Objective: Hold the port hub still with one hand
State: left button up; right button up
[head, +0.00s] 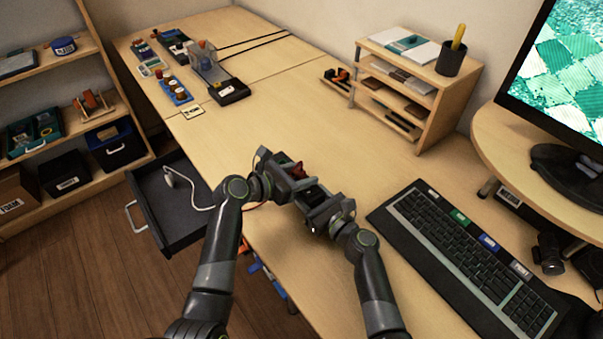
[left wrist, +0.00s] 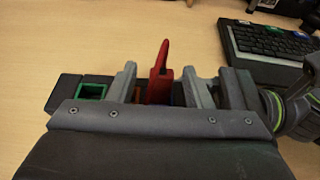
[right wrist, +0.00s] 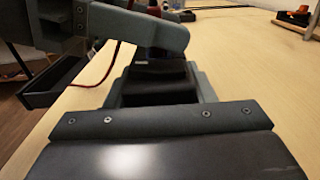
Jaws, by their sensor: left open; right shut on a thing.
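The port hub is a dark bar near the table's front edge, between my two grippers in the head view (head: 313,193). In the left wrist view a green-rimmed port shows on the hub (left wrist: 92,91). My right gripper (head: 322,208) is shut on the hub's right end; its fingers flank the dark body in the right wrist view (right wrist: 158,88). A red plug (left wrist: 160,85) stands upright at the hub, between the spread fingers of my left gripper (left wrist: 162,88). My left gripper is open around the plug. The plug's lower end and the ports beneath are mostly hidden.
A red cable (right wrist: 108,64) runs at the left gripper. An open drawer (head: 180,215) with a white cable is to the left. A keyboard (head: 460,260) lies to the right, a small shelf (head: 432,118) behind. Table between hub and far-left parts is clear.

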pick_arm(q)
jog(key=shift+d, duration=0.15)
jog(key=shift+c, duration=0.2)
grip_shut()
